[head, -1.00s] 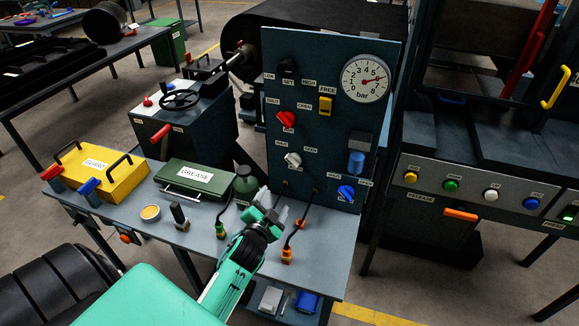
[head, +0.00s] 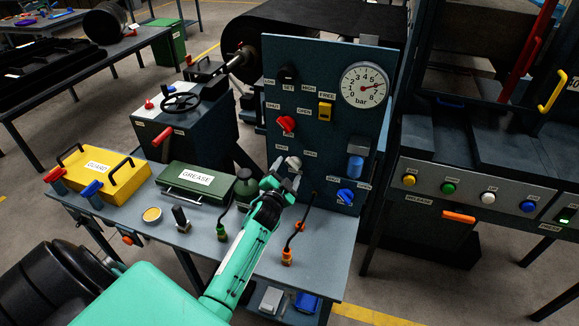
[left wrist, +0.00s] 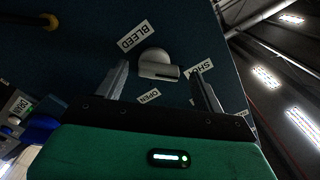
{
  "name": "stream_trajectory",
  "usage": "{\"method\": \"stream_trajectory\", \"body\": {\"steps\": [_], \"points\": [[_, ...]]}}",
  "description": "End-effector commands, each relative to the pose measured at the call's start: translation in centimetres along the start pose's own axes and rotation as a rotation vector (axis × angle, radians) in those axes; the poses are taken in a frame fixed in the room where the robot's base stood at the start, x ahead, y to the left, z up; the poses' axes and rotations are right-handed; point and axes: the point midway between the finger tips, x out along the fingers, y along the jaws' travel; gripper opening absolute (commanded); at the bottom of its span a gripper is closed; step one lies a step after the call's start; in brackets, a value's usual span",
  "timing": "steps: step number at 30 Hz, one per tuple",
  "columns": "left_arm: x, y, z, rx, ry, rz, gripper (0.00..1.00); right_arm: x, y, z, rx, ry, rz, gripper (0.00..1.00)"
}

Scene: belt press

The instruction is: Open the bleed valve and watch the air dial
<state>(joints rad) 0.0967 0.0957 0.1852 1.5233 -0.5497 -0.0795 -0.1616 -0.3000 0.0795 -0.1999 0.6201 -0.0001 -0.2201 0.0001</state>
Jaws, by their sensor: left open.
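The bleed valve is a white knob (head: 293,162) low on the blue panel (head: 325,145). In the left wrist view the white knob (left wrist: 158,66) sits beside a BLEED label (left wrist: 133,35), with OPEN (left wrist: 149,97) and SHUT (left wrist: 199,68) labels around it. Its bar points right, towards SHUT. My left gripper (head: 282,172) is open at the knob, one finger on each side; whether they touch it I cannot tell. It also shows in the left wrist view (left wrist: 160,76).
A red knob (head: 286,124), yellow switch (head: 325,112) and blue knob (head: 346,196) are also on the panel. A green GREASE box (head: 194,182) and yellow GUARD box (head: 103,178) lie left on the bench.

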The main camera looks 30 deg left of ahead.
Motion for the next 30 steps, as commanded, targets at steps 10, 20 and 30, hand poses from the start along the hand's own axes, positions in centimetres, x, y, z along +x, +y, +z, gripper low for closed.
{"method": "stream_trajectory", "body": {"steps": [10, 20, 30], "points": [[2.4, 0.0, 0.0, 0.0, 0.0, 0.0, 0.7, -0.4, 0.0, 0.0, 0.0, 0.0, 0.0, 0.36], [2.4, 0.1, 0.0, 0.0, 0.0, 0.0, 0.52, -0.3, 0.0, 0.0, 0.0, 0.0, 0.0, 0.36], [2.4, 0.0, 0.0, 0.009, 0.0, -0.001, 0.28, -0.3, 0.0, 0.0, 0.0, 0.0, 0.0, 0.36]]}}
